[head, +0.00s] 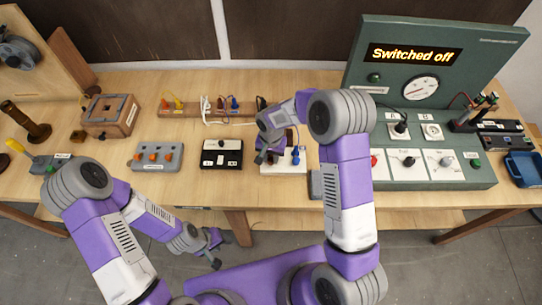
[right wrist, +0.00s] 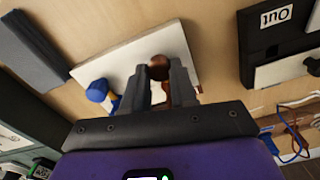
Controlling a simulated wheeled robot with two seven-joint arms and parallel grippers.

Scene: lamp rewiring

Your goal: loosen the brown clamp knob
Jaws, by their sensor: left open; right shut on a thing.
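The brown clamp knob (right wrist: 159,68) shows in the right wrist view, on a white board (right wrist: 120,72). The fingers of my right gripper (right wrist: 165,80) are shut on it, one on each side. A blue knob (right wrist: 97,90) stands on the same board beside it. In the head view, my right gripper (head: 268,150) is over the white board (head: 285,169) and hides the brown knob. The blue knob (head: 296,153) shows just right of it. My left gripper (head: 215,249) is open and empty, low in front of the table's edge.
A black box (head: 221,146) stands left of the board, with a grey box of orange knobs (head: 157,157) farther left. A wire rack (head: 190,109) lies behind. The green test panel (head: 430,172) at right reads "Switched off". A small grey block (head: 316,185) sits near the board.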

